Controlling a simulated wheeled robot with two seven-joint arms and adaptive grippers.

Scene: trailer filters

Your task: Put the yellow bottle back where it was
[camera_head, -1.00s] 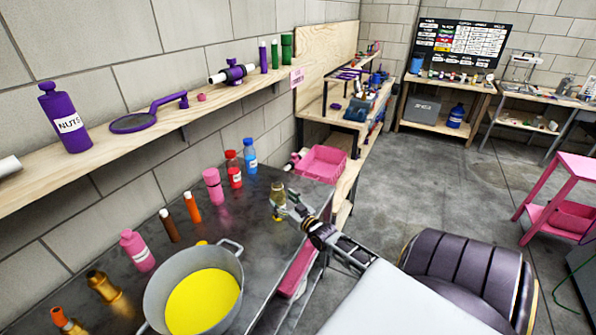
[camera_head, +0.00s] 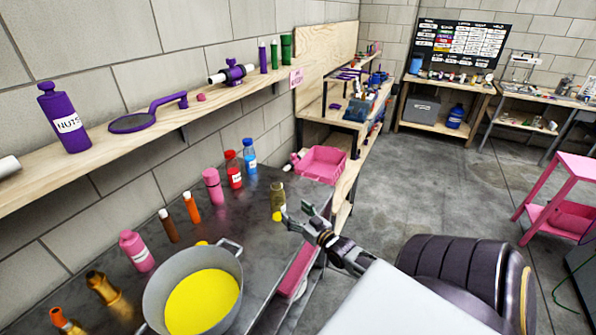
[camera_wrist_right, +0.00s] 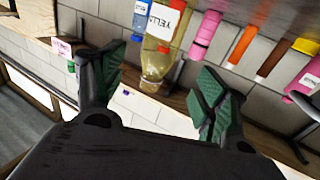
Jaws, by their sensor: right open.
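The yellow bottle (camera_head: 277,195), a see-through olive-yellow bottle, stands upright on the dark metal table (camera_head: 262,235) near its right edge. In the right wrist view the bottle (camera_wrist_right: 158,50), with a white label reading "YELL", lies beyond the gap between the fingers, and that picture appears upside down. My right gripper (camera_head: 298,214) is open and empty, just right of the bottle and apart from it. My left gripper is not in view.
A row of bottles stands along the wall: blue (camera_head: 249,157), red (camera_head: 233,170), pink (camera_head: 212,186), orange (camera_head: 191,206) and brown (camera_head: 168,225). A grey pot (camera_head: 238,262) of yellow liquid stands in front. A pink bin (camera_head: 322,163) is beyond the table.

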